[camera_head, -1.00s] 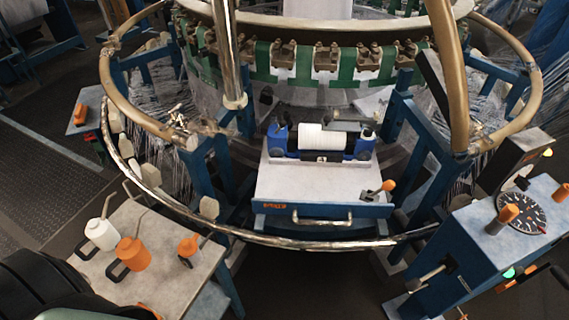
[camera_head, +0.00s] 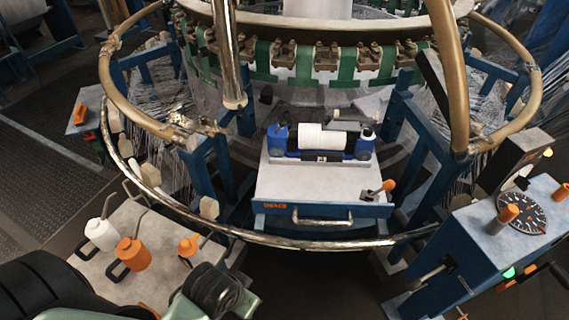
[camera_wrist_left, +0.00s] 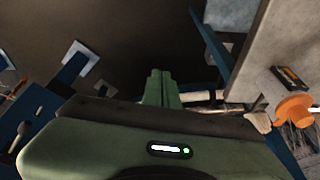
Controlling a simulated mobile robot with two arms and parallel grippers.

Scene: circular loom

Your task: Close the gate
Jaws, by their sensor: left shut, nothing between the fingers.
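The likely gate is a tube raised above the loom's rail ring. Its brass side (camera_head: 449,75) rises from a joint at the right post, and its shiny lower end (camera_head: 233,95) hangs above the left part of the ring. The brass rail (camera_head: 120,95) ends at a clamp on the left, leaving a gap at the front. My left arm enters the head view at the bottom left, below the gap; its fingers cannot be made out there. In the left wrist view my left gripper (camera_wrist_left: 163,88) has its fingers together, with nothing between them. My right gripper is not in view.
A side table (camera_head: 105,270) at the lower left holds a white can (camera_head: 101,235) and orange oil cans (camera_head: 134,254). A drawer unit (camera_head: 320,190) with a roll stands in the middle. A blue control box (camera_head: 490,245) is at the right. A lower chrome ring (camera_head: 290,243) crosses the front.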

